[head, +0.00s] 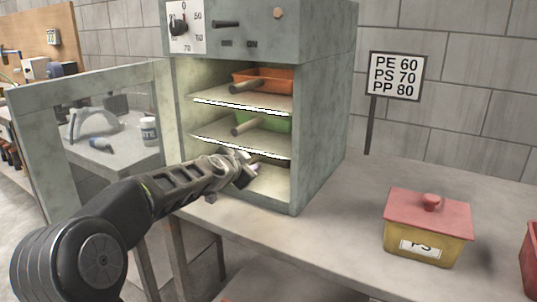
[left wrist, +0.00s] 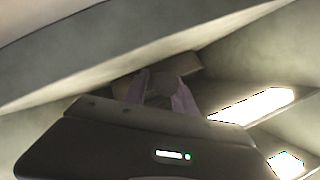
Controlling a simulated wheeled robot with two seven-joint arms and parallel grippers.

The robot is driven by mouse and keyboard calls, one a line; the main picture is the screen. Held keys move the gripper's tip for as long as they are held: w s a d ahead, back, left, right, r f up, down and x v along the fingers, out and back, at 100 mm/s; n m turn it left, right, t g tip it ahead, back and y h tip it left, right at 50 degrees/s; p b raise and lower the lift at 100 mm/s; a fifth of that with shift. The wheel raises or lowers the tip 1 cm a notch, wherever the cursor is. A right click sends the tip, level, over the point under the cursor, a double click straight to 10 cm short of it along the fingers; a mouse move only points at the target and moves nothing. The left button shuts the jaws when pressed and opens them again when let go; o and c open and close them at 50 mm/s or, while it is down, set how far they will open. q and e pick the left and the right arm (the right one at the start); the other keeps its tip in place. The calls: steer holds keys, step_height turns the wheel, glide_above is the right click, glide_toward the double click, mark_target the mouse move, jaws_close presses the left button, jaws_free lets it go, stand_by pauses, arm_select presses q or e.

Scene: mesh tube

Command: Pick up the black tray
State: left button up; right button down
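The oven-like cabinet (head: 325,130) stands open, with an orange tray (head: 275,78) on its upper shelf and a green tray (head: 272,121) on the middle one. My left gripper (head: 246,170) is at the mouth of the lowest compartment. A dark strip behind its fingers may be the black tray (head: 270,161); most of it is hidden. In the left wrist view, the two fingers (left wrist: 160,98) stand on either side of a grey-brown, handle-like end (left wrist: 168,86). I cannot tell whether they grip it. My right gripper is not in view.
Shelf edges (head: 240,146) lie close above the gripper. A yellow box with a red lid (head: 428,228) and a sign (head: 396,76) stand at the right. The table front between is clear.

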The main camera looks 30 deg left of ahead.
arm_select(q)
jaws_close()
stand_by(0.3)
steer(key=shift+r, duration=0.1)
stand_by(1.1)
